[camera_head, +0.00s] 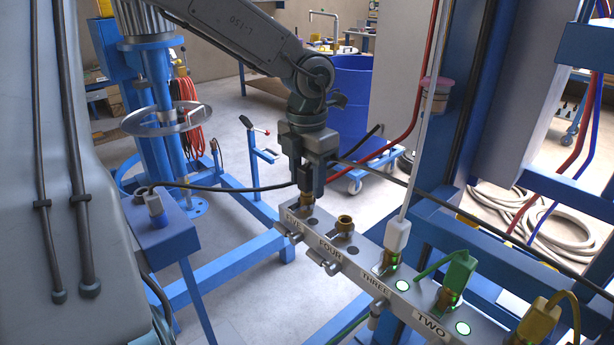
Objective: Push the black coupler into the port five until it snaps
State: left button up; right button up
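My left gripper (309,186) comes down from the top and points straight down at the far left end of the grey port block (345,262). It appears shut on the black coupler (308,184), which is mostly hidden between the fingers. Port five (307,198), a brass fitting, is directly below. The coupler's lower end seems to be at the fitting, but I cannot tell how deep it sits. The light by port five looks dark. My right gripper is not in view.
Port four (345,223) is an empty brass fitting. A white plug (397,237), a green plug (459,270) and a yellow plug (539,319) stand to the right, beside green lights. Black cables pass near my gripper. A blue stand (155,240) is at left.

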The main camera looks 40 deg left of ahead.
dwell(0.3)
pick_arm(q)
jog(key=shift+w+r, duration=0.1)
jog(key=shift+r, duration=0.45)
notch_tip(320, 180, up, 10)
jog(key=p, duration=0.8)
jog(key=shift+f, duration=0.15)
